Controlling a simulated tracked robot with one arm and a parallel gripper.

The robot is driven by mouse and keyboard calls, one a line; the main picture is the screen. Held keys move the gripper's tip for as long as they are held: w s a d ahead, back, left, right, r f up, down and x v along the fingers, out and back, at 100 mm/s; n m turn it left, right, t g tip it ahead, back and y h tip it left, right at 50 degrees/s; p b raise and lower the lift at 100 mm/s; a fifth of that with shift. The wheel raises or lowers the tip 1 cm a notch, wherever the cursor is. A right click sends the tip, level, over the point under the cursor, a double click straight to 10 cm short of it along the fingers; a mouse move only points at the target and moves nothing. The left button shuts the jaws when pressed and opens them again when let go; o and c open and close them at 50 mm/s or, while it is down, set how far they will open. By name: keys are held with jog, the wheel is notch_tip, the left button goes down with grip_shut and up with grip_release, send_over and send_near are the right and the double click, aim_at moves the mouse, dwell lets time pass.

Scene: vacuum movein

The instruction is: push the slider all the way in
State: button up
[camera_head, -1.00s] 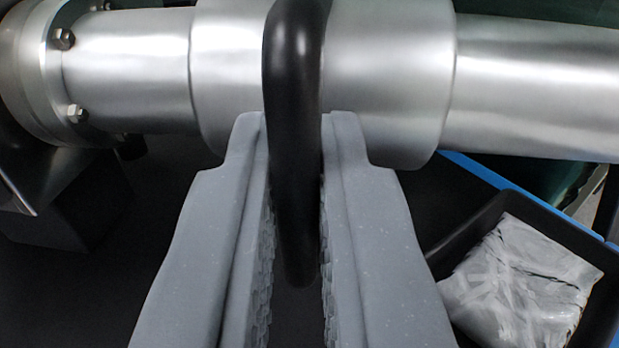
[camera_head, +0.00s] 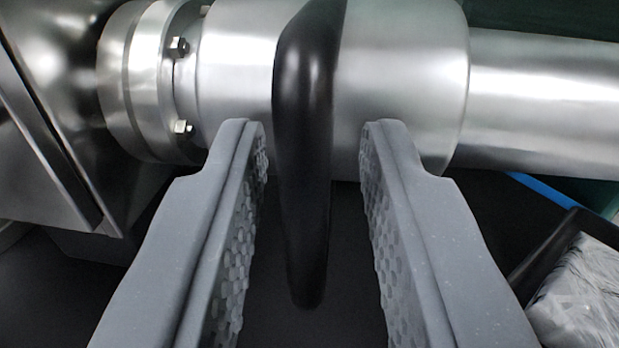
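The slider is a shiny metal sleeve (camera_head: 405,70) on a horizontal metal pipe (camera_head: 540,100), with a black curved handle (camera_head: 303,150) hanging down from it. The sleeve's left end is close to a bolted metal flange (camera_head: 145,80); I cannot tell whether a gap is left. My gripper (camera_head: 314,150) is open, with one grey finger on each side of the handle. The handle stands between the fingers, nearer the left one, and visible space separates it from both.
A large metal housing (camera_head: 50,110) stands at the left beside the flange. A dark tray (camera_head: 545,262) with a clear plastic-wrapped item (camera_head: 590,300) is at the lower right. A blue edge (camera_head: 560,192) runs behind it. The area below the pipe is dark.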

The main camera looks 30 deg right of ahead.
jog(key=shift+s+a, duration=0.35)
jog(key=shift+s, duration=0.1)
jog(key=v, duration=1.2)
jog(key=shift+s+p, duration=0.3)
jog(key=shift+p, duration=0.15)
jog(key=shift+f, duration=0.15)
